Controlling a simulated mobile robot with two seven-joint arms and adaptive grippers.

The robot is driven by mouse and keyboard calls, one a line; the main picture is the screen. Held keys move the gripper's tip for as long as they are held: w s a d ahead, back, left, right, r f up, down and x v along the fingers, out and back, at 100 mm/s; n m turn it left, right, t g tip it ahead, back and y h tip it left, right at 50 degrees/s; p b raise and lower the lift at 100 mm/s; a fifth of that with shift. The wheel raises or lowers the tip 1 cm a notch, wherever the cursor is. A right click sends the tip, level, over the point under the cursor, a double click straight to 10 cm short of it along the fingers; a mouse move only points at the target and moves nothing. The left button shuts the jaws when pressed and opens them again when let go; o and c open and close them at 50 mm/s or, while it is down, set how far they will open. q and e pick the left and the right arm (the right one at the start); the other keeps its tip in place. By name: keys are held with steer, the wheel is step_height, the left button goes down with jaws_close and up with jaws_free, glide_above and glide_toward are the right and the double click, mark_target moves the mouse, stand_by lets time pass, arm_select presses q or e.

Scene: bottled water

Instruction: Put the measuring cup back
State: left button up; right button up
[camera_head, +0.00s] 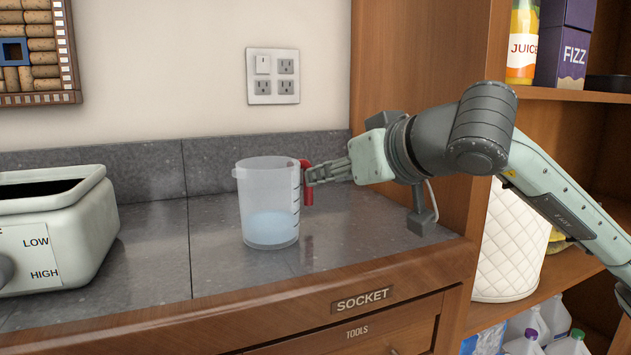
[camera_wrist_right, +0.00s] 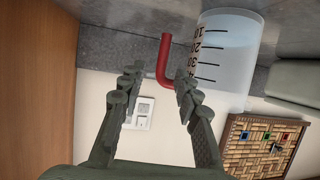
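The measuring cup (camera_head: 268,205) is clear plastic with black marks and a red handle (camera_head: 307,186) on its right side. It stands upright on the grey counter, with a bluish, water-like layer in its lower part. My right gripper (camera_head: 312,173) is at the handle, coming from the right. In the right wrist view, which is upside down, the gripper (camera_wrist_right: 156,88) is open. Its fingers lie either side of the red handle (camera_wrist_right: 164,58), with a clear gap to the left finger; the right finger is close to or touching it. The cup (camera_wrist_right: 226,55) shows beyond. My left gripper is out of view.
A pale appliance (camera_head: 60,230) marked LOW and HIGH stands left on the counter (camera_head: 155,255). A wooden panel and shelves (camera_head: 560,94) rise at the right, holding a juice bottle (camera_head: 522,42), a FIZZ box (camera_head: 566,55) and, lower, jugs (camera_head: 553,318). Counter left of the cup is clear.

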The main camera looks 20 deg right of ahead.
steer(key=shift+v, duration=2.25)
